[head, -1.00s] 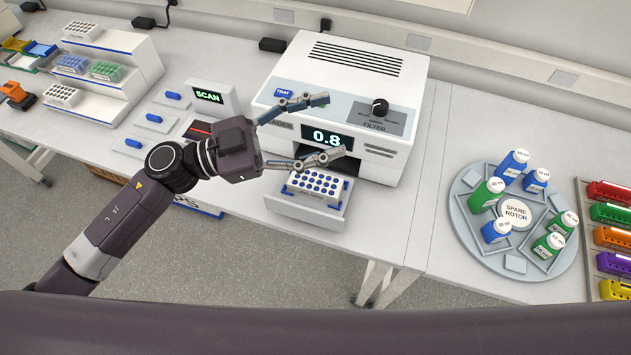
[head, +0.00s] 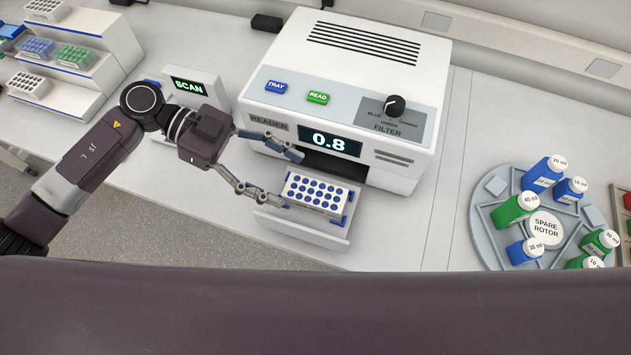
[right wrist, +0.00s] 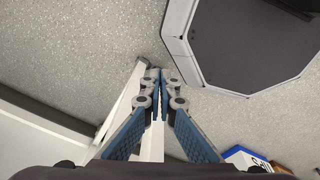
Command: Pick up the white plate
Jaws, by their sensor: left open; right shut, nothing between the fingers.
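A white plate (head: 314,191) with rows of blue-dark wells lies on the pulled-out tray (head: 292,232) of the reader (head: 350,85). My left gripper (head: 290,179) is open and empty, its fingers pointing right toward the plate's left end. One fingertip shows over the reader's slot area behind the plate, the other near the plate's front left corner. I cannot tell whether they touch it. My right gripper (right wrist: 160,76) is shut and empty above the grey floor in the right wrist view; it does not show in the head view.
A spare rotor (head: 495,185) with several blue and green bottles stands at the right. A SCAN box (head: 192,88) stands left of the reader, and a stepped rack (head: 110,75) with other plates is at far left. Bench between reader and rotor is clear.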

